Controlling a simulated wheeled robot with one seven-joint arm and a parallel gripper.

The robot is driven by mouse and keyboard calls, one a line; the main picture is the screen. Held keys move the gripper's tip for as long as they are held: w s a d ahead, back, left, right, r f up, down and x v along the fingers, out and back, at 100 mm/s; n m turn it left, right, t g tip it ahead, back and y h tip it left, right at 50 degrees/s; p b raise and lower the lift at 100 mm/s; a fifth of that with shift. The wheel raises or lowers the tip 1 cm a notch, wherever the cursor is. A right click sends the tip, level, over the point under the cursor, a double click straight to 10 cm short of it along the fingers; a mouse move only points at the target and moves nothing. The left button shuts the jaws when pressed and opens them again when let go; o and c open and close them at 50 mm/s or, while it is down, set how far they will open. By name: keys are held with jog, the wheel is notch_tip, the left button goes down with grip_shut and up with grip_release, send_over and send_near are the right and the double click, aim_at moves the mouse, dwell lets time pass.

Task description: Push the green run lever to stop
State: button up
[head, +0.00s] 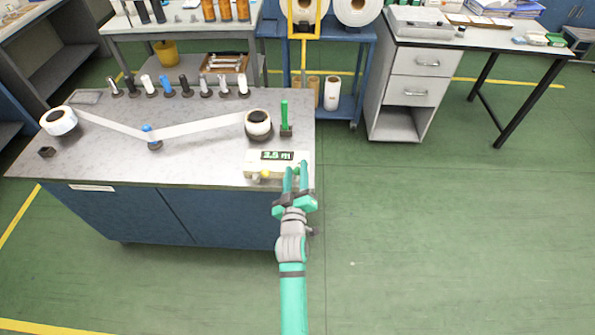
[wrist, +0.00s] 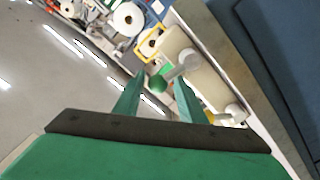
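The green run lever shows in the wrist view as a green ball knob (wrist: 157,84) on a short grey stem. The stem comes out of the pale control box (wrist: 192,62). My gripper (wrist: 160,78) is open, and the knob appears between its two fingertips. I cannot tell whether either finger touches it. In the head view my gripper (head: 296,168) is at the right front corner of the control box (head: 250,171). It hides the green knob there. The box carries a display (head: 277,155) reading about 3.5 m.
An upright green bar (head: 285,112) stands behind the box. A white web runs from the left roll (head: 59,121) past a blue-topped post to the right roll (head: 258,124). The floor at right is clear.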

jog(key=s, duration=1)
jog(key=shift+s+d, duration=0.15)
jog(key=shift+s, duration=0.15)
